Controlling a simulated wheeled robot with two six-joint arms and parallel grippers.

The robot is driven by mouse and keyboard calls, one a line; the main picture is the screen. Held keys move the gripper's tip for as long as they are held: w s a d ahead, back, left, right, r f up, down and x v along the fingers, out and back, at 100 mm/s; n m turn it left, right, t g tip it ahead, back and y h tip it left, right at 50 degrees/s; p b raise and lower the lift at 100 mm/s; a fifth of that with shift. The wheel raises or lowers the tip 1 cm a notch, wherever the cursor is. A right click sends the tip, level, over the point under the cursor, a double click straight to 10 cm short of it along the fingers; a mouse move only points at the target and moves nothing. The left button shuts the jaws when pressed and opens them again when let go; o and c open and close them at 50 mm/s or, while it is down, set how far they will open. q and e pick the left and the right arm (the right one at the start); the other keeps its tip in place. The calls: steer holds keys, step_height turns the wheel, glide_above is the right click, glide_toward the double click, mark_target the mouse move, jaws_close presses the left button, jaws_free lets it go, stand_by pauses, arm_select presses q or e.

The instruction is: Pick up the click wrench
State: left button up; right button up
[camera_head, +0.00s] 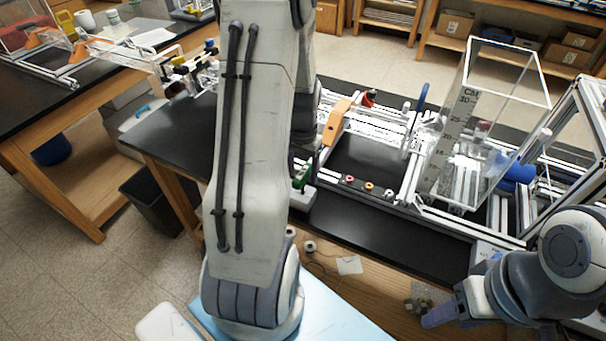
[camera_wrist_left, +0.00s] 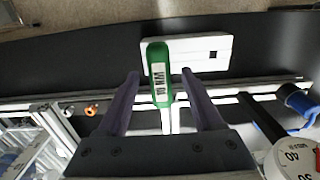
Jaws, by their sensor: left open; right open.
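The click wrench appears as a green handle with white lettering (camera_wrist_left: 160,75) in the left wrist view, with a pale shaft below it. A small green part of it shows beside my arm in the head view (camera_head: 302,176). My left gripper (camera_wrist_left: 160,80) is open, with one purple finger on each side of the handle in the picture. I cannot tell whether the fingers touch it. My left arm hides most of this gripper in the head view. My right gripper (camera_head: 440,314) is open at the lower right, away from the wrench.
A white block (camera_wrist_left: 200,53) lies just beyond the wrench on the black bench top. An aluminium extrusion frame (camera_head: 395,197) runs alongside, carrying a tall clear tank (camera_head: 455,130) at right. A round white dial (camera_wrist_left: 292,158) is at the lower right of the wrist view.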

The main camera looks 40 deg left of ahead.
arm_select(q)
steer(key=shift+f, duration=0.25)
steer(key=shift+f, duration=0.25)
stand_by(0.3)
jaws_close()
